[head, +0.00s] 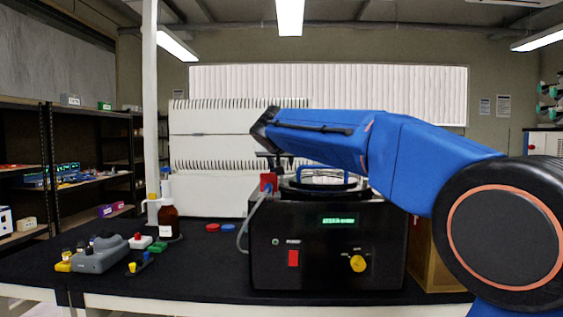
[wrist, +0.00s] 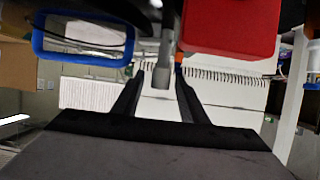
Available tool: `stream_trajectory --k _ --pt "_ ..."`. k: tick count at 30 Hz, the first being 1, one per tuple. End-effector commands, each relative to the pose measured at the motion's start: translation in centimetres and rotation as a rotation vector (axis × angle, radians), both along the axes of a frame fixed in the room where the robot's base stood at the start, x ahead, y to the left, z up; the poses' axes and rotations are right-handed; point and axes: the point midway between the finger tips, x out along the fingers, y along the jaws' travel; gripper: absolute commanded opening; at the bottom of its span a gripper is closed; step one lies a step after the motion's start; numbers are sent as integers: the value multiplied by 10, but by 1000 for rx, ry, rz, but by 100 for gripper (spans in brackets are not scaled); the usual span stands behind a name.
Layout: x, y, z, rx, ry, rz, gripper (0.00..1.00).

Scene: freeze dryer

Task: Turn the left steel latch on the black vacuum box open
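The black vacuum box (head: 328,250) stands on the bench, with a green display, a red switch and a yellow knob on its front. My gripper (wrist: 160,74) appears open in the wrist view, its two dark fingers apart. A grey steel latch (wrist: 163,62) shows between and just beyond the fingertips; I cannot tell whether they touch it. In the head view my gripper (head: 272,160) points down over the left part of the box top, and the latch cannot be made out there.
A red block (head: 268,182) with a hose sits at the box's top left; it is close to the fingers in the wrist view (wrist: 230,25). A blue handle (wrist: 85,58) lies on the other side. A brown bottle (head: 168,222) and small tools (head: 100,256) stand left on the bench.

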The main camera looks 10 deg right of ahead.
Motion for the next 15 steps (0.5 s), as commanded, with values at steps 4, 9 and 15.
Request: stream_trajectory --k 4,9,15 --pt "1 -1 -1 0 0 0 39" --pt "1 0 -1 0 0 0 32" --pt "1 0 -1 0 0 0 0"
